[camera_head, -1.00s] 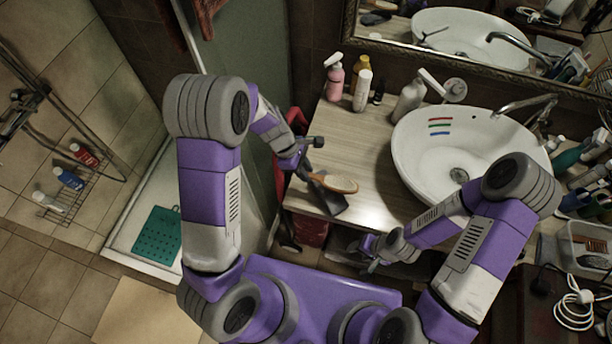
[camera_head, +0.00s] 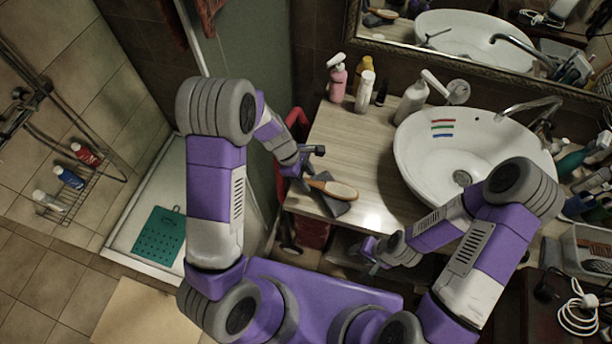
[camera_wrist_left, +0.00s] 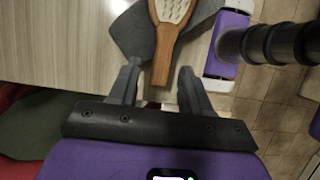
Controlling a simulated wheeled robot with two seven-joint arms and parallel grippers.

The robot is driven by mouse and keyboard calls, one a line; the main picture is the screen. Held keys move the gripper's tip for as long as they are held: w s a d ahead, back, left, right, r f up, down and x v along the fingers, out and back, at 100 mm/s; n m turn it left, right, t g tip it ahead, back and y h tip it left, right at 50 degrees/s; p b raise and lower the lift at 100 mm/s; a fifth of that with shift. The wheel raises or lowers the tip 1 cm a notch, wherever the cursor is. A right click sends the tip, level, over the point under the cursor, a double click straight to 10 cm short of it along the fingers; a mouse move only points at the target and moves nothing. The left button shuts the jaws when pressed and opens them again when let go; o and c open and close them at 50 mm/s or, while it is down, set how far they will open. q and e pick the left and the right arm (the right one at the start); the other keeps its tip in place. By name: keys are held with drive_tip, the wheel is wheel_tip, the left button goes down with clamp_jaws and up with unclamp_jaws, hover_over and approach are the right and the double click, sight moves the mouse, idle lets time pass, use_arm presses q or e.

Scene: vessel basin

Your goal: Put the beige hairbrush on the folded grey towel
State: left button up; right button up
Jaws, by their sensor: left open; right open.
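The beige hairbrush (camera_head: 338,190) lies bristles up on the folded grey towel (camera_head: 341,208) at the counter's front left. In the left wrist view, the brush head (camera_wrist_left: 174,10) is over the towel (camera_wrist_left: 133,38), and its wooden handle (camera_wrist_left: 162,66) reaches past the towel's edge toward my gripper. My left gripper (camera_head: 306,164) is open at the handle end. In the wrist view its fingers (camera_wrist_left: 158,88) stand apart on either side of the handle end, with gaps showing. My right gripper (camera_head: 371,254) is open, low in front of the counter, away from the brush.
The white basin (camera_head: 416,171) stands right of the towel, with bare wooden counter (camera_head: 350,145) between and behind. A pink pump bottle (camera_head: 337,80), white bottle (camera_head: 365,92) and soap dispenser (camera_head: 411,104) stand at the back. Toiletries crowd the far right.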

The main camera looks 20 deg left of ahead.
use_arm(q)
drive_tip(key=shift+r, duration=0.35)
drive_tip(key=p+v, duration=0.2)
drive_tip(key=v, duration=0.9)
drive_tip(key=shift+a+r, duration=0.25)
